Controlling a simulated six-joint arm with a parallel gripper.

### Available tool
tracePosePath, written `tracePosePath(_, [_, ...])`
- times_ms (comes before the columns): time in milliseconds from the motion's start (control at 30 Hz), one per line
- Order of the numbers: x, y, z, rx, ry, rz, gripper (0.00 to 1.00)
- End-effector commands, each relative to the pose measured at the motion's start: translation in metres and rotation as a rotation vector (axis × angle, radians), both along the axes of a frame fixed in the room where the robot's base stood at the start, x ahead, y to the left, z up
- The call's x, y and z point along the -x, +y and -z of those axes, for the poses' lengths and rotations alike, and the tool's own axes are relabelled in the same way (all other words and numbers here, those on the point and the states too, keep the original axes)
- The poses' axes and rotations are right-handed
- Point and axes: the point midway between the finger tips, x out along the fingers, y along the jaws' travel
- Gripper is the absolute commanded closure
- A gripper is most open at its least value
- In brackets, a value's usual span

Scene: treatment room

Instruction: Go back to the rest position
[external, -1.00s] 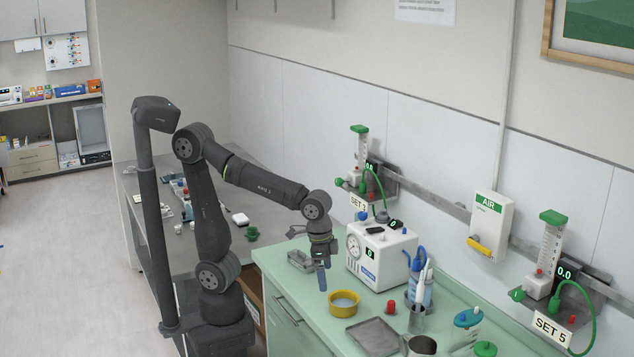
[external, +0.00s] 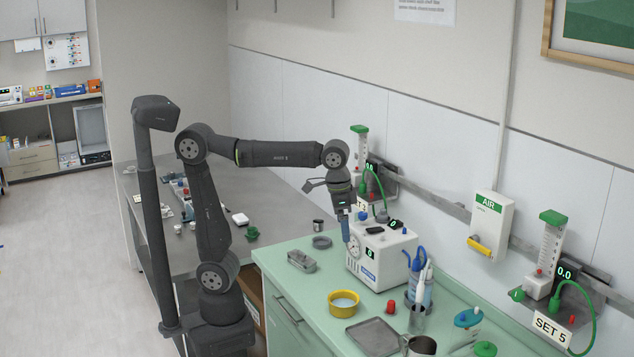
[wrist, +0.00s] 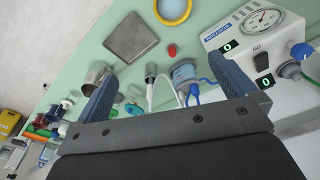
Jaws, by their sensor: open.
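My gripper (external: 346,228) is raised above the green counter in the external view, in front of the white suction unit (external: 381,256) and overlapping its left side in the picture. In the wrist view its two blue fingers (wrist: 165,92) are spread wide apart, with nothing held between them. My arm reaches out from the left with its forearm nearly level.
The green counter (external: 292,250) holds a yellow ring-shaped dish (external: 343,304), a metal tray (external: 373,337), a red cap (external: 391,306) and a bottle with blue tubing (external: 419,290). A grey bench (external: 275,207) lies behind. Flowmeters (external: 551,250) and an AIR box (external: 490,225) are on the wall.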

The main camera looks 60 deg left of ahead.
Motion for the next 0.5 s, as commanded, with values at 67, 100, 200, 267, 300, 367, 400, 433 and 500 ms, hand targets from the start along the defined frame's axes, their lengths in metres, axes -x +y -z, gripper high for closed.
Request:
tracePosePath(67, [-0.014, 0.007, -0.001, -0.001, 0.001, -0.038, 0.0])
tracePosePath(100, [-0.02, 0.01, -0.002, 0.0, 0.0, -0.055, 0.0])
tracePosePath(200, [-0.035, 0.018, -0.003, -0.001, 0.001, -0.095, 0.0])
tracePosePath(267, [-0.042, 0.023, -0.005, 0.0, 0.0, -0.116, 0.0])
tracePosePath(300, [-0.046, 0.026, -0.005, 0.0, 0.0, -0.127, 0.0])
tracePosePath(367, [-0.052, 0.03, -0.005, 0.0, 0.001, -0.143, 0.0])
tracePosePath(400, [-0.055, 0.031, -0.006, 0.0, 0.001, -0.151, 0.0])
tracePosePath(433, [-0.056, 0.033, -0.006, -0.001, 0.001, -0.156, 0.0])
tracePosePath(500, [-0.06, 0.035, -0.006, -0.001, 0.001, -0.166, 0.0])
